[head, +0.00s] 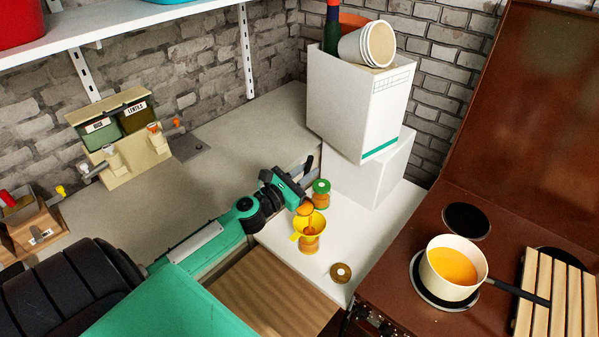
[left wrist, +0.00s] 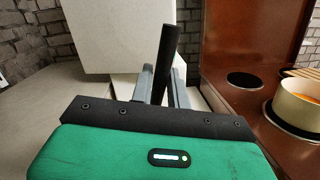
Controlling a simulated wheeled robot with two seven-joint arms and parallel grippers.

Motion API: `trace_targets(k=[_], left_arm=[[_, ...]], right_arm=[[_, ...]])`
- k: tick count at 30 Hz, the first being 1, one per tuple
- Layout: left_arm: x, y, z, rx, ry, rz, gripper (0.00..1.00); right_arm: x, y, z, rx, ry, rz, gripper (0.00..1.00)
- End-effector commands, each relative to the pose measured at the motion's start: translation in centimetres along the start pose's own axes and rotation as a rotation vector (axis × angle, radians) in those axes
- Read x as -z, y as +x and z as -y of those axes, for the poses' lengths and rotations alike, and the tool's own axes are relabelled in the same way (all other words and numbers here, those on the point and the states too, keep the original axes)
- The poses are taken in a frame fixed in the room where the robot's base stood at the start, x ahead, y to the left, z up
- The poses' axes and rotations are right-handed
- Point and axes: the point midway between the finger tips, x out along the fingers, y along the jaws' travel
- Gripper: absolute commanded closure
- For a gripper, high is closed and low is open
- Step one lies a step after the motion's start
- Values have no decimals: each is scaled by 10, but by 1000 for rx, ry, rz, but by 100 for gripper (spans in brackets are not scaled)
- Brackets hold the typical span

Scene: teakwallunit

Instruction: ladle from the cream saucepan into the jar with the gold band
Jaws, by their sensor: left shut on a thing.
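The cream saucepan (head: 432,277) stands on a hob plate at the right, with orange liquid in it and its dark handle pointing right. It also shows at the right edge of the left wrist view (left wrist: 297,108). My left gripper (head: 298,183) is shut on the ladle's black handle, which stands up between the fingers in the left wrist view (left wrist: 169,52). The ladle's bowl (head: 305,209) is just above a yellow funnel (head: 299,234). Orange shows at the bowl and inside the funnel. The funnel sits in a jar (head: 310,245); I cannot make out its band clearly. My right gripper is out of view.
A green-lidded jar (head: 321,187) stands just behind the funnel. A round lid (head: 341,273) lies in front on the white counter. A white box stack (head: 352,100) with cups rises behind. A slatted wooden rack (head: 545,292) is right of the saucepan.

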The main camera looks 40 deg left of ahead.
Motion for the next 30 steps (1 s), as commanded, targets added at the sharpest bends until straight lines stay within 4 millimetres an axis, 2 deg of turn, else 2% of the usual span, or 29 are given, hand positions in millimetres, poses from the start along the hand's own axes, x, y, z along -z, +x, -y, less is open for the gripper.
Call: trace_targets(k=[1,3,23,30], left_arm=[[3,-1,7,3,30,8,100],[2,-3,14,5,76,17,100],[0,-17,85,32,506,100,100],[10,-22,109,43,666,131,100]], right_arm=[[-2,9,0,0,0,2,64],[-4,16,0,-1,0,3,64],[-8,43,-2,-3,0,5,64],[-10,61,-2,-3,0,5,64]])
